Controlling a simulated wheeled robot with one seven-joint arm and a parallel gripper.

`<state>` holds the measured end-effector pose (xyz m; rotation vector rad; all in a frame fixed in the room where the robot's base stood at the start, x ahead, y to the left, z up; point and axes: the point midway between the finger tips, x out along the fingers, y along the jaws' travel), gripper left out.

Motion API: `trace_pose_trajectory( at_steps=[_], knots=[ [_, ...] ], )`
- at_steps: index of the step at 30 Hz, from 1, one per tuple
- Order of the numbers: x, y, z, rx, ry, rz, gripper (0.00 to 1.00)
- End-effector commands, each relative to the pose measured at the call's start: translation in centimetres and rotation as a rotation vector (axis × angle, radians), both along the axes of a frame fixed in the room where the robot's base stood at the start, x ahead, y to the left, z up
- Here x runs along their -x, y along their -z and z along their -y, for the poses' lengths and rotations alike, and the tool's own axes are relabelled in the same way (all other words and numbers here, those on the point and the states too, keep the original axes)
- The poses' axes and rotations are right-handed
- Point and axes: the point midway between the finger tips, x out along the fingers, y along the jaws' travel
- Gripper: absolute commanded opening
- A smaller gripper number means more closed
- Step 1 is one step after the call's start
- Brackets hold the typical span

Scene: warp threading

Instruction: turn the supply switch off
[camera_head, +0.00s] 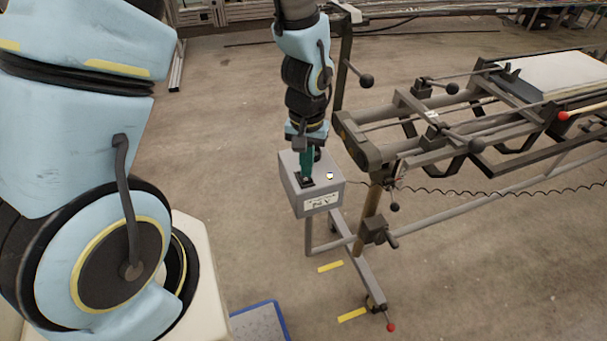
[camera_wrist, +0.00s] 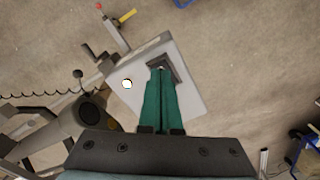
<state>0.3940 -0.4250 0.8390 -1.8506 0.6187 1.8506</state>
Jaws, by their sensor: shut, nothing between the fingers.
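The grey switch box (camera_head: 292,183) stands on a post beside the metal frame, with a pale label on its front. On its top are a black switch plate (camera_head: 306,182) and a small light-coloured round lamp (camera_head: 330,176). In the wrist view the box (camera_wrist: 190,95), the dark plate (camera_wrist: 182,70) and the bright lamp (camera_wrist: 127,84) show again. My gripper (camera_head: 306,176) points down at the switch plate, its green fingers together and empty. In the wrist view the fingertips (camera_wrist: 161,72) overlap the plate's edge. The switch lever is hidden or too small to tell, and contact is unclear.
The metal frame (camera_head: 400,140) with rods and black knobs stands right of the box. A coiled cable (camera_head: 480,190) runs right from it. A blue-edged mat (camera_head: 258,322) and yellow floor marks (camera_head: 330,267) lie on the floor. Floor left of the box is clear.

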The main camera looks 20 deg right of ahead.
Motion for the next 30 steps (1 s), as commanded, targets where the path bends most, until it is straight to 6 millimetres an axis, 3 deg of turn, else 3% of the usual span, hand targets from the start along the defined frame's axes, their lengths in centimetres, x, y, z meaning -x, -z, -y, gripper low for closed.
trace_pose_trajectory(
  at_steps=[30],
  knots=[
    [0.0, 1.4, 0.0, 0.000, 0.000, 0.000, 0.00]
  ],
)
